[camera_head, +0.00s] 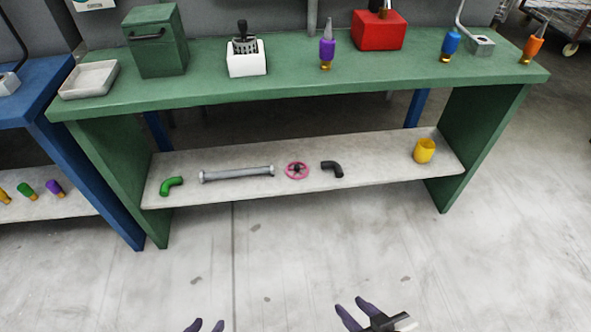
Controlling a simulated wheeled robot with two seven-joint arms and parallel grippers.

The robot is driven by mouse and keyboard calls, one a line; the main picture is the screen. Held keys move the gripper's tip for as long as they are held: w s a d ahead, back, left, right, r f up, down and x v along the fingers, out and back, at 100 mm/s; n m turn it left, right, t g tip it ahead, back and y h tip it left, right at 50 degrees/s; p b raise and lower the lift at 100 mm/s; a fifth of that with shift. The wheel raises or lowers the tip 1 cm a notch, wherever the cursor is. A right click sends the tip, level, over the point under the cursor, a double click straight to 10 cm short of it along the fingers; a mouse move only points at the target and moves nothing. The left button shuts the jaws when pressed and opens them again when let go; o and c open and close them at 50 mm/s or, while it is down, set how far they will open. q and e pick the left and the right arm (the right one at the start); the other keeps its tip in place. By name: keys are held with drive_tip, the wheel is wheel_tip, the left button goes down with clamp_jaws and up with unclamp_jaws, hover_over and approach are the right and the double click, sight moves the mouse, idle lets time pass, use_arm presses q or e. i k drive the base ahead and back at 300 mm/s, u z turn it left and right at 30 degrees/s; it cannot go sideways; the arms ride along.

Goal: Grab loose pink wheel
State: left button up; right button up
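The pink wheel (297,171) lies on the pale lower shelf of the green bench, between a grey pipe and a black elbow. It has a dark hub, and nothing covers it. My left gripper (204,325) shows only its fingertips at the bottom edge. They are apart, with nothing seen between them. My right gripper (357,305) is at the bottom, right of centre, its two fingers apart and empty. Both grippers are in front of the bench, well away from the wheel.
The shelf (385,165) also holds a green elbow (171,186), the grey pipe (237,174), the black elbow (332,169) and a yellow cup (424,151). The green tabletop (290,83) overhangs the shelf. A blue bench (100,185) stands left. The floor in front is clear.

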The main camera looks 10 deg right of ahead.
sight(297, 169)
drive_tip(key=k, duration=0.5)
drive_tip(key=u, duration=1.1)
drive_tip(key=i, duration=1.4)
drive_tip(key=z, duration=0.7)
drive_tip(key=i, duration=0.65)
drive_tip(key=z, duration=0.55)
